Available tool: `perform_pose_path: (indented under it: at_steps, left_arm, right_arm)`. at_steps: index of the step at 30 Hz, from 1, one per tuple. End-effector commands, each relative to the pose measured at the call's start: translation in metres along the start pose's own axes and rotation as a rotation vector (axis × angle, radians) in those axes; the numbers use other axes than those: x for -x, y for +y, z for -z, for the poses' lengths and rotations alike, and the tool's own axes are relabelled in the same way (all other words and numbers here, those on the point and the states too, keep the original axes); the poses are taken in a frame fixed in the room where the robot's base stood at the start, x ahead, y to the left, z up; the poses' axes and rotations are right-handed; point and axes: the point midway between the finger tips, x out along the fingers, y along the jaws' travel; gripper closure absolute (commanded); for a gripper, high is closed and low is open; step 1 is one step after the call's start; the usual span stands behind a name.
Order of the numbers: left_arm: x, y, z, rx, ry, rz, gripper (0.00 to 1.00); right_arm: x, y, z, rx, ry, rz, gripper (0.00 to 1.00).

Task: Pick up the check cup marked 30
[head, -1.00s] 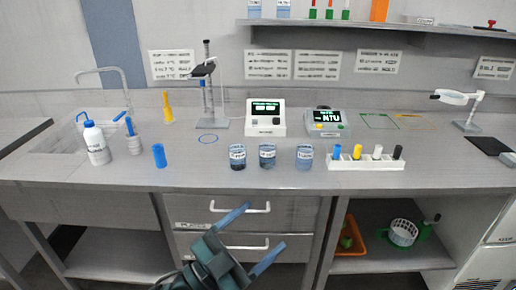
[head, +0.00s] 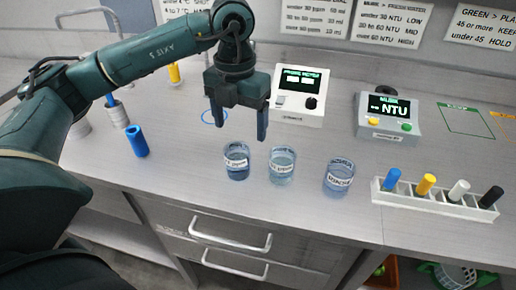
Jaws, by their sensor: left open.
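Three clear cups with bluish liquid stand in a row on the bench: a left cup (head: 236,162), a middle cup (head: 281,167) and a right cup (head: 338,178). The left and middle labels appear to end in "ppm", but their numbers are too small to read. The right label shows a word that I cannot read surely. I cannot tell which cup is marked 30. My left gripper (head: 238,130) is open and empty, pointing down, with its fingertips just above and behind the left cup in the picture. My right gripper is out of view.
Behind the cups stand a white meter (head: 300,98) and a grey NTU meter (head: 388,118). A white rack (head: 432,202) with coloured-capped vials is at right. A blue cylinder (head: 137,142) stands at left. The bench front between is clear.

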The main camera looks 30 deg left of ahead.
Motion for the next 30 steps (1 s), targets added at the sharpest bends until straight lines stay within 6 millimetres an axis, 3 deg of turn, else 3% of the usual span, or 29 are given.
perform_pose_path:
  at_steps: [4, 12, 20, 30]
  left_arm:
    - [-0.013, 0.006, 0.0, 0.014, 0.0, -0.024, 0.23]
    - [-0.063, 0.006, -0.001, 0.011, -0.001, -0.02, 0.23]
    - [-0.082, 0.008, -0.001, 0.009, -0.001, -0.018, 0.23]
    - [-0.126, 0.013, -0.003, 0.008, -0.003, -0.017, 0.23]
  right_arm:
    - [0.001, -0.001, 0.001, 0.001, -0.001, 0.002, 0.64]
    - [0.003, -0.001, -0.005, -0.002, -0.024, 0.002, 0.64]
    - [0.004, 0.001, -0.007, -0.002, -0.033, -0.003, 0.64]
    - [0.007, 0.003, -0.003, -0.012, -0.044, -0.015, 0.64]
